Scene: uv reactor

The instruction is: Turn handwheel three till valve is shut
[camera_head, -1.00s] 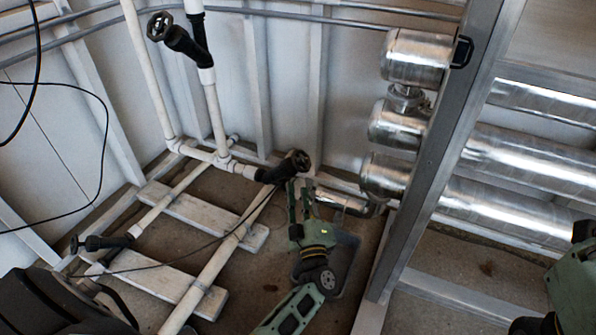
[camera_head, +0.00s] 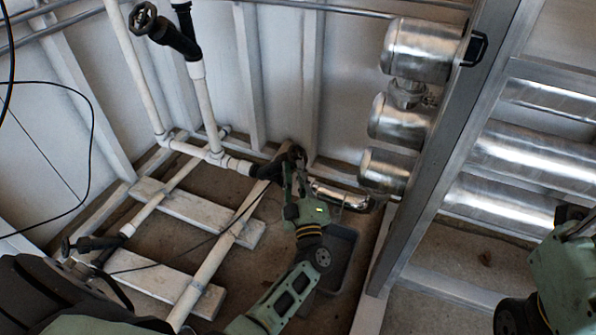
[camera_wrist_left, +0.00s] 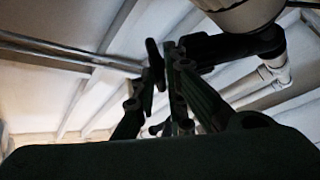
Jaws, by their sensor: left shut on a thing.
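A black handwheel (camera_head: 294,152) sits on a black valve at the end of the white pipe, low in the middle of the head view. My left gripper (camera_head: 296,168) is at this handwheel and shut on its rim, partly covering it. In the left wrist view the handwheel (camera_wrist_left: 155,66) shows nearly edge-on between the dark fingers, with the black valve body (camera_wrist_left: 235,47) to its right. Two other black handwheels show in the head view, one at the upper left (camera_head: 143,17) and one at the lower left (camera_head: 67,247). No number is readable on any wheel.
Shiny metal-clad pipes (camera_head: 385,170) and a grey upright frame post (camera_head: 440,165) stand right of my left gripper. A grey tray (camera_head: 340,245) lies on the floor behind my left arm. My right arm (camera_head: 562,275) shows at the right edge.

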